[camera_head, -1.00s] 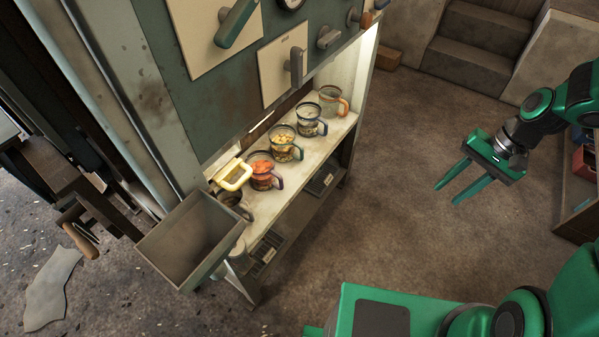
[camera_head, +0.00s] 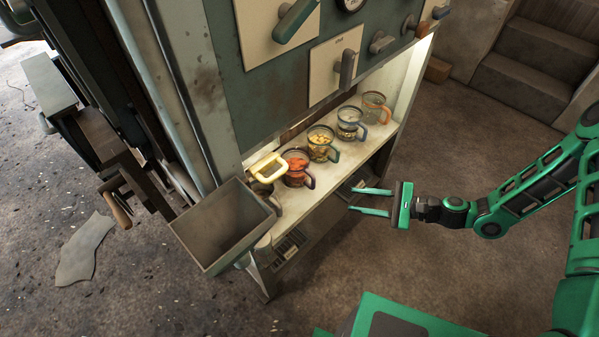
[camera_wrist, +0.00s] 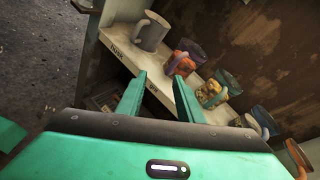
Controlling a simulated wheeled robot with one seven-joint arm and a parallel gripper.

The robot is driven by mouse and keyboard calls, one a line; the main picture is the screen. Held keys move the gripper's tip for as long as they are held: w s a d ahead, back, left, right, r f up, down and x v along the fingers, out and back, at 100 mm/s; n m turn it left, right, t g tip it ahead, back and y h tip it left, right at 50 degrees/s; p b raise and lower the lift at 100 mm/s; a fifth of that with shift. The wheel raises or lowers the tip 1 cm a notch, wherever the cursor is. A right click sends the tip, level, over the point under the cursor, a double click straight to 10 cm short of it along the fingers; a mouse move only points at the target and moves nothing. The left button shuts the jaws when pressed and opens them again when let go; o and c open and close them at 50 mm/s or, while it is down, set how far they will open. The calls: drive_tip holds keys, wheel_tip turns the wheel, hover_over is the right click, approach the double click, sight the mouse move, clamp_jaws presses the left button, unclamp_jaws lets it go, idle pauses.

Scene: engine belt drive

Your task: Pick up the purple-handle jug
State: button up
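The purple-handle jug (camera_head: 296,166) is clear with red-orange contents. It stands upright on the pale shelf of the machine, its dark purple handle facing out to the right. In the wrist view it (camera_wrist: 181,66) shows just beyond and to the right of my fingertips. My gripper (camera_head: 355,200) is open and empty, pointing left toward the shelf. It is in front of the shelf and apart from the jug. In the wrist view the two green fingers (camera_wrist: 159,77) are spread, with the shelf edge beyond them.
A green-handled jug (camera_head: 321,143), a blue-handled jug (camera_head: 349,122) and an orange-handled jug (camera_head: 375,107) stand farther along the shelf (camera_head: 318,191). A grey jug (camera_wrist: 151,31) stands on the other side.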

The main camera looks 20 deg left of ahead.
sight(313, 181)
drive_tip(key=w+a+f+m+t+y, duration=0.1)
drive_tip(key=a+m, duration=0.1)
drive_tip(key=a, duration=0.3)
drive_tip(key=w+a+f+m+t, duration=0.1)
drive_tip(key=a+m+t, duration=0.1)
drive_tip(key=a, duration=0.3)
drive_tip(key=w+a+f+m+t+y, duration=0.1)
drive_tip(key=a+m+t, duration=0.1)
drive_tip(key=a+m, duration=0.2)
drive_tip(key=shift+w+a+f+y, duration=0.1)
drive_tip(key=shift+a+y, duration=0.05)
drive_tip(key=shift+a, duration=0.4)
drive_tip(key=shift+w+a+f+y, duration=0.1)
drive_tip(key=shift+a+y, duration=0.05)
drive_tip(key=shift+a, duration=0.4)
clamp_jaws()
